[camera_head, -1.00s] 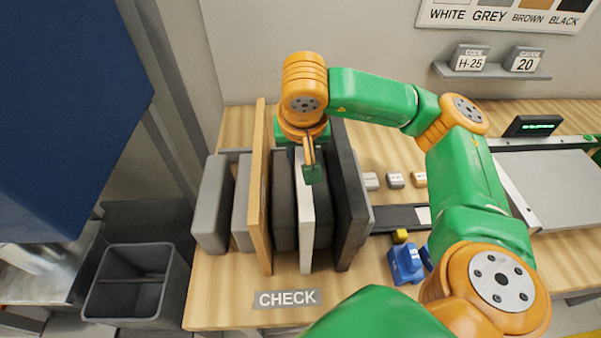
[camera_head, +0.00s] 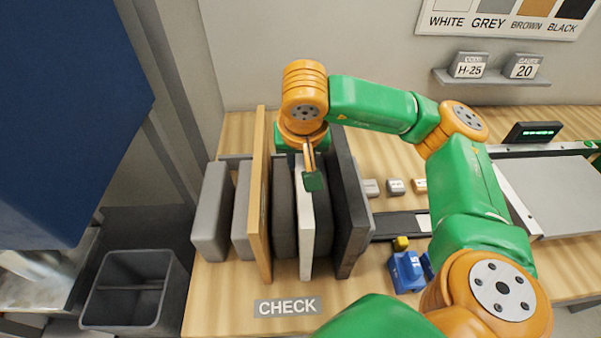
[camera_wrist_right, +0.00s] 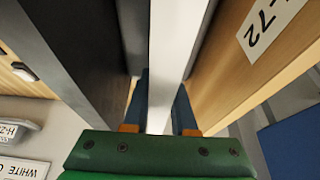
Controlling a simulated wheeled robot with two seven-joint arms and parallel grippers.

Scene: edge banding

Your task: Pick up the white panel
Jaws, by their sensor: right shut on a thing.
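The white panel (camera_head: 306,235) stands upright on edge in a rack on the bench, between dark grey dividers, with the brown panel (camera_head: 259,200) to its left and the black panel (camera_head: 348,205) to its right. My right gripper (camera_head: 312,178) reaches down from above onto its upper edge. In the right wrist view the white panel (camera_wrist_right: 176,60) runs between the two blue fingers (camera_wrist_right: 161,105), which are shut on it from both sides. The panel's lower edge still appears down among the dividers. My left gripper is not in view.
Grey dividers (camera_head: 211,210) stand close on both sides. A CHECK label (camera_head: 287,306) lies at the front of the bench. A blue device (camera_head: 406,271) sits to the right, and a grey bin (camera_head: 133,290) stands at the left. The brown panel bears a "72" label (camera_wrist_right: 268,28).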

